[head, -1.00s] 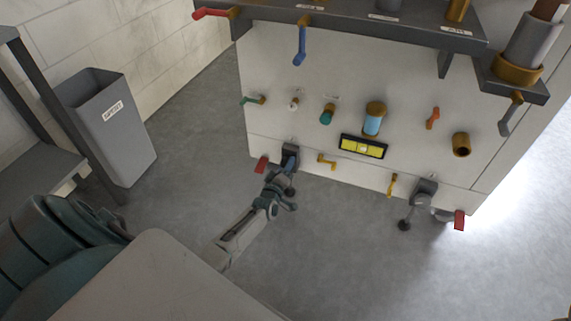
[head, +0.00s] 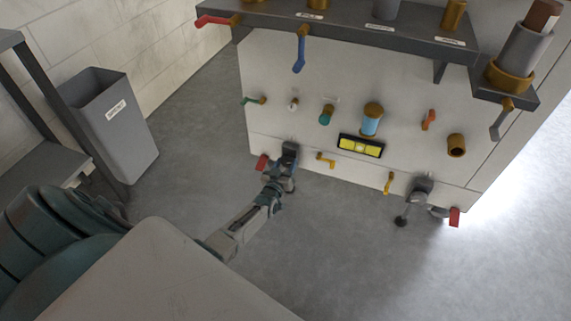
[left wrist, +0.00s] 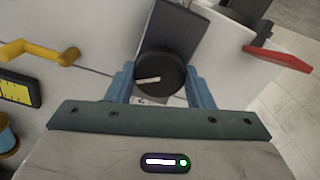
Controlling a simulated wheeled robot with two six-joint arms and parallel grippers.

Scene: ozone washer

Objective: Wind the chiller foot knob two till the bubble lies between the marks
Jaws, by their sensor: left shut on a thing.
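The chiller (head: 300,110) is a white cabinet with a black-framed yellow level (head: 361,146) low on its front. A pale spot shows near the middle of the level, too small to place against the marks. My left gripper (head: 287,170) is at the dark foot bracket at the cabinet's lower left. In the left wrist view its blue fingers (left wrist: 161,88) are shut on a round black knob (left wrist: 165,70) with a white pointer line, one finger on each side. In the head view the gripper hides this knob. My right gripper is not in view.
A second foot (head: 420,188) with a round dark knob (head: 401,221) is at the lower right. Red tabs (head: 262,162) sit beside both feet. Yellow handles (head: 325,160) stick out near the level. A grey bin (head: 115,125) stands left. The floor between is clear.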

